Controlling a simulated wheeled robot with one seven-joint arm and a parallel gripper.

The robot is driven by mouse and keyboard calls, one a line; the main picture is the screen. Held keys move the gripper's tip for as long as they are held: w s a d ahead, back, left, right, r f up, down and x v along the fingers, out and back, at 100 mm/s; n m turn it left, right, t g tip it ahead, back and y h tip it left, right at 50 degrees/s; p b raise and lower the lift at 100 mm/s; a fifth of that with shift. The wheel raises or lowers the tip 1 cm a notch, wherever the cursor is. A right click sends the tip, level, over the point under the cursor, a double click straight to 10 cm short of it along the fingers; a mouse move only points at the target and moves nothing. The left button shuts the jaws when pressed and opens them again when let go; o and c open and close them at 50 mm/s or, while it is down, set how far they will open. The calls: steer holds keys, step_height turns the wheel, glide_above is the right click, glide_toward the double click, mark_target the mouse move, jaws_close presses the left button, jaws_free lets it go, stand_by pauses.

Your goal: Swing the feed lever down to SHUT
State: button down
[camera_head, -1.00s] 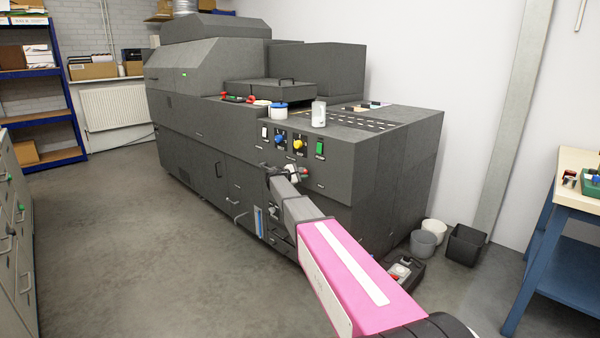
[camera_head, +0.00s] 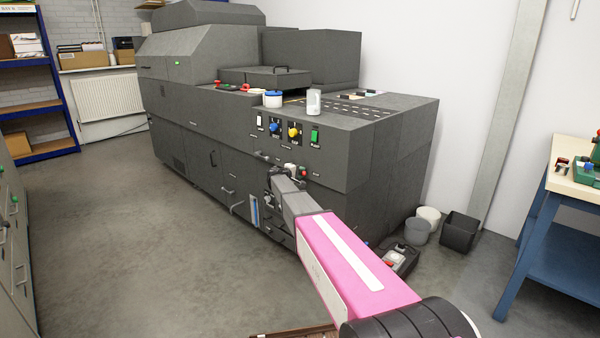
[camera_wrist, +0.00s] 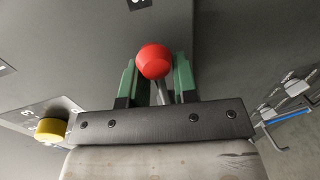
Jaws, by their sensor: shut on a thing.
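The feed lever shows in the wrist view as a red ball knob (camera_wrist: 154,61) on a thin metal rod. My gripper (camera_wrist: 156,80) is shut on the feed lever, its two green fingers either side of the rod just below the knob. In the head view my gripper (camera_head: 288,171) is at the front of the grey machine (camera_head: 400,130), below the row of switches, with a small red knob (camera_head: 304,173) beside it. My gripper and arm hide most of the lever there. The lever's angle and its SHUT mark cannot be read.
A yellow knob (camera_wrist: 50,127) is left of my gripper in the wrist view. Blue (camera_head: 274,127) and green (camera_head: 314,135) controls are above it in the head view. Bins (camera_head: 460,231) and a workbench (camera_head: 575,185) stand at the right. Floor at left is clear.

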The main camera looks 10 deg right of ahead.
steer(key=shift+s+f, duration=0.15)
stand_by(0.3)
steer(key=c, duration=1.2)
jaws_free()
steer(key=v, duration=1)
steer(key=shift+s+a, duration=0.25)
steer(key=shift+a, duration=0.05)
